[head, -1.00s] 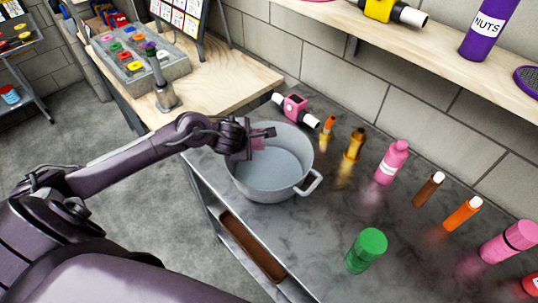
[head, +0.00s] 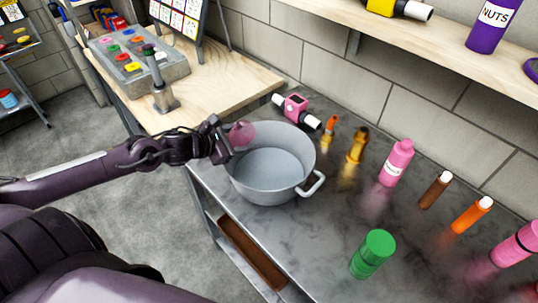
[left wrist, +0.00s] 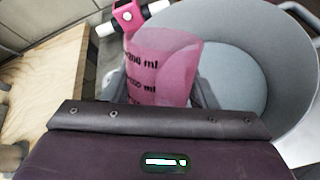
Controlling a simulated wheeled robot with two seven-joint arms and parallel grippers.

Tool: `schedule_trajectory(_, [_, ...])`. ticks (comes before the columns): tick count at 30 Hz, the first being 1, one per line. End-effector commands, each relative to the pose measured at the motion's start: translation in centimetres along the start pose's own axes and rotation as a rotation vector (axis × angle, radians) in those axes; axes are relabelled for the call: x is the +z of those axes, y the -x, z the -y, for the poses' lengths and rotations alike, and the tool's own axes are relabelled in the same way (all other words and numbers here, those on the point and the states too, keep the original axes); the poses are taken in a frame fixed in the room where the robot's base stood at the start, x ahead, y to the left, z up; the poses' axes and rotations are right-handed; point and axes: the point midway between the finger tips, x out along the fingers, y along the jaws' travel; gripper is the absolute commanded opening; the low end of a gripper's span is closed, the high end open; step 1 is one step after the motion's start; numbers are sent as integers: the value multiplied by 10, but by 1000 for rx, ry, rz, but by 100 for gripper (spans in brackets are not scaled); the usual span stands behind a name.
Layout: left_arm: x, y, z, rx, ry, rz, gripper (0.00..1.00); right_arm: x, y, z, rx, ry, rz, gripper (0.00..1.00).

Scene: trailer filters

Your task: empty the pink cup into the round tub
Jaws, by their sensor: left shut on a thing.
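My left gripper (head: 229,141) is shut on the pink cup (head: 241,133), at the far left side of the round tub. The cup is translucent pink, and its round end shows in the head view. In the left wrist view the cup (left wrist: 165,65) carries black ml marks and sits between the fingers. I cannot tell its exact tilt or whether anything is in it. The round tub (head: 303,150) is grey, with a side handle, and stands on the metal bench. Its visible inside looks bare. It also shows in the left wrist view (left wrist: 215,22). My right gripper is out of view.
A pink device with white ends (head: 295,106) stands close behind the tub. Several bottles line the wall side, including a pink bottle (head: 397,163). A green jar (head: 372,254) stands at the front. A wooden table (head: 205,92) adjoins at the left. Bench between tub and green jar is clear.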

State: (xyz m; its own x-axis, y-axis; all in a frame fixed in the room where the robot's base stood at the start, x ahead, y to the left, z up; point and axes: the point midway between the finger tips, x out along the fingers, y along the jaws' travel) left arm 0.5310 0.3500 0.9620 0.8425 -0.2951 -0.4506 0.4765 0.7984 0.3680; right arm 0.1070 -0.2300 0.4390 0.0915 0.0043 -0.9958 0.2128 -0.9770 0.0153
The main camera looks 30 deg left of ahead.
Motion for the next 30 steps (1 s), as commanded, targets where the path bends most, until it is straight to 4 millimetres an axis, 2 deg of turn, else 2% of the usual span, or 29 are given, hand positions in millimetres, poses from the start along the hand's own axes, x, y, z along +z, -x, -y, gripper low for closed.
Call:
schedule_trajectory(2, [2, 9, -7, 1, 46, 49, 25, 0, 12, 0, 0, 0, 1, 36])
schedule_trajectory(9, [0, 23, -20, 2, 199, 229, 25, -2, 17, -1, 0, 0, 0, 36])
schedule_trajectory(14, [-1, 31, -28, 1, 298, 348, 25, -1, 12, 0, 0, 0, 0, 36])
schedule_trajectory(16, [-8, 30, -27, 0, 337, 394, 25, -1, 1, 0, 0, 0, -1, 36])
schedule_trajectory(23, [-9, 35, -31, -3, 401, 473, 25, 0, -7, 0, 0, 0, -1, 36])
schedule_trajectory(30, [10, 46, -40, -3, 409, 483, 25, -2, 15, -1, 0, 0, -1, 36])
